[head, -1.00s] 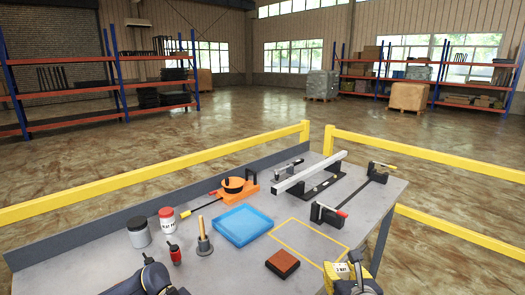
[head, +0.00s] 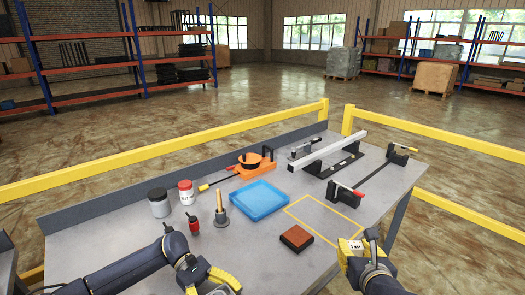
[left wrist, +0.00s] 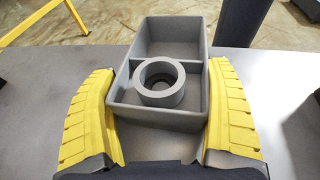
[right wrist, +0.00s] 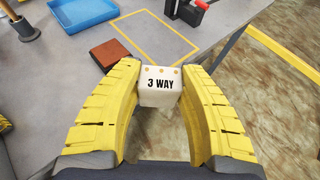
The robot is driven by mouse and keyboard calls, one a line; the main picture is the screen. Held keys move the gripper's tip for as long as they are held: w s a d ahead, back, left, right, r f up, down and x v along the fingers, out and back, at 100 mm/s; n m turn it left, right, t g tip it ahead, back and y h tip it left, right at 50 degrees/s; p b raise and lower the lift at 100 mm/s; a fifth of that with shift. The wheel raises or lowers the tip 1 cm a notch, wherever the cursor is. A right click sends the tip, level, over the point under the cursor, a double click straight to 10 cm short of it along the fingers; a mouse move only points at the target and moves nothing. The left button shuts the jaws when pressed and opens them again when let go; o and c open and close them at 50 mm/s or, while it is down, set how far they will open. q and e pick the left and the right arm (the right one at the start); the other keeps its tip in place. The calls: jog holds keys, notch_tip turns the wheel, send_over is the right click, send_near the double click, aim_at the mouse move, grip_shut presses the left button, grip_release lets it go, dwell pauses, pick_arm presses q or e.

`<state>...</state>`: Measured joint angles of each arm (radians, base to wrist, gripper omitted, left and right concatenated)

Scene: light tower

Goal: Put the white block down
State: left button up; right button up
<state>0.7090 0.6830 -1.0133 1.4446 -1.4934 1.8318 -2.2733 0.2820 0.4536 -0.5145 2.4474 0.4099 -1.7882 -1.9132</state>
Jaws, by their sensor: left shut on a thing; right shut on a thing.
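The white block, lettered "3 WAY" (right wrist: 161,88), is between the fingertips of my right gripper (right wrist: 160,76), which is shut on it. In the head view the block (head: 357,245) is held near the table's right front edge, right of a red-brown block (head: 297,238) and near a yellow outlined rectangle (head: 325,217). My left gripper (left wrist: 163,70) is shut on a grey two-compartment bin (left wrist: 160,118). A thick grey ring (left wrist: 160,82) sits inside the bin. In the head view the left fingertips are cut off at the bottom edge.
A blue tray (head: 259,200) lies mid-table. Behind the rectangle are a clamp fixture with a pale bar (head: 328,151) and a black rail with red-handled clamps (head: 376,178). Jars (head: 159,203), a red bottle (head: 192,222) and a wooden-handled tool (head: 221,212) stand left. The rectangle is empty.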

jog(key=s+a+f+n+y, duration=0.1)
jog(key=s+a+n+y, duration=0.1)
jog(key=a, duration=0.9)
jog(key=s+a+f+n+g+y, duration=0.1)
jog(key=s+a+f+n+y, duration=0.1)
jog(key=a, duration=0.9)
jog(key=s+a+f+n+y, duration=0.2)
jog(key=s+a+y, duration=0.1)
jog(key=a, duration=0.8)
jog(key=shift+s+a+g, duration=0.15)
jog(key=shift+s+g, duration=0.25)
jog(key=shift+s, duration=0.15)
jog(key=s+a+r+n+g+y, duration=0.25)
jog(key=s+a, duration=0.55)
jog(key=a, duration=0.4)
jog(key=shift+t, duration=0.25)
jog(key=f, duration=0.6)
jog(key=shift+a+f, duration=0.1)
jog(key=shift+a, duration=0.2)
jog(key=shift+f, duration=2.15)
jog(key=shift+w, duration=0.1)
